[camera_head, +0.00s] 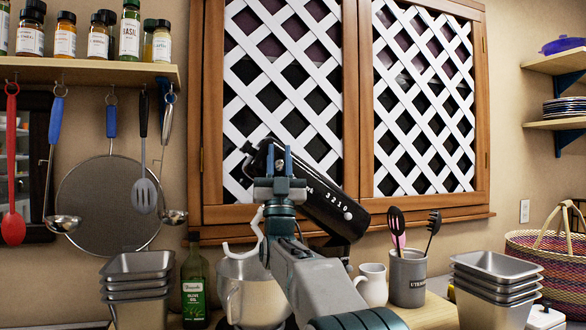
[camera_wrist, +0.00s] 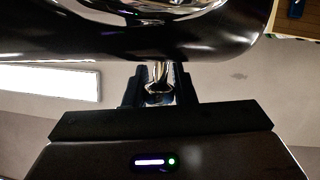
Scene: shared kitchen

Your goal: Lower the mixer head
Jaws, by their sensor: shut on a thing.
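The black mixer head (camera_head: 328,208) is tilted up, its front end high at the left and its rear low at the right. My gripper (camera_head: 279,168) is at the raised front part of the head. In the wrist view, my gripper (camera_wrist: 159,88) is shut on a small shiny metal part of the mixer head (camera_wrist: 80,38), just below its dark body. A pale hook attachment (camera_head: 243,240) hangs below the head, above the metal mixing bowl (camera_head: 245,292). My arm hides much of the mixer's base and part of the bowl.
An olive oil bottle (camera_head: 194,285) and stacked metal pans (camera_head: 138,290) stand left of the bowl. A white pitcher (camera_head: 372,287), a utensil crock (camera_head: 408,277) and more stacked pans (camera_head: 497,290) stand to the right. Utensils hang under the spice shelf (camera_head: 90,72).

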